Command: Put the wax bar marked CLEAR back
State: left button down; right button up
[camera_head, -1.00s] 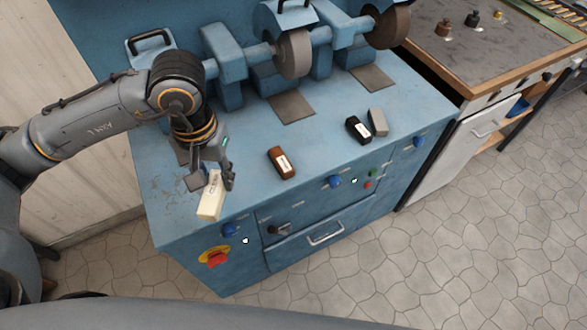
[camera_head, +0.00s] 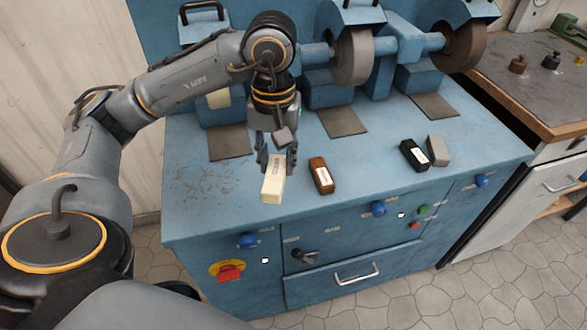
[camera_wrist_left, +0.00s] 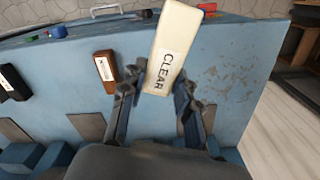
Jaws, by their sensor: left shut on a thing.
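A black bar (camera_head: 414,155) and a grey bar (camera_head: 438,151) lie farther right, side by side. My right gripper is not in view.
Grinding wheels (camera_head: 352,55) stand along the back of the blue machine top (camera_head: 375,150). Dark square pads (camera_head: 342,121) lie in front of them. Below the front edge are a red stop button (camera_head: 230,273), blue knobs and a drawer handle (camera_head: 357,274). The top left of the bar is clear.

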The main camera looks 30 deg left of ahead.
aim_at(293, 177)
pick_arm(q)
jog(key=w+f, duration=0.2)
jog(key=w+a+f, duration=0.1)
jog(key=w+f, duration=0.1)
jog(key=w, duration=0.1)
jog(key=w+f+p, duration=0.1)
jog(key=w+f, duration=0.1)
jog(key=shift+w+a, duration=0.15)
jog(key=shift+a, duration=0.25)
jog(key=shift+w+a+f, duration=0.15)
jog(key=shift+w+f, duration=0.4)
jog(key=shift+f, duration=0.15)
notch_tip(293, 177, down, 3)
jog(key=shift+f+p, duration=0.1)
jog(key=shift+p, duration=0.55)
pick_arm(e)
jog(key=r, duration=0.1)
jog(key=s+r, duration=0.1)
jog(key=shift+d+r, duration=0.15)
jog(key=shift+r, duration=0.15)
pick_arm(q)
jog(key=shift+f, duration=0.1)
jog(key=shift+f+b, duration=0.15)
jog(key=shift+b, duration=0.15)
jog(key=c, duration=1.3)
grip_release()
jog(key=shift+o, duration=0.2)
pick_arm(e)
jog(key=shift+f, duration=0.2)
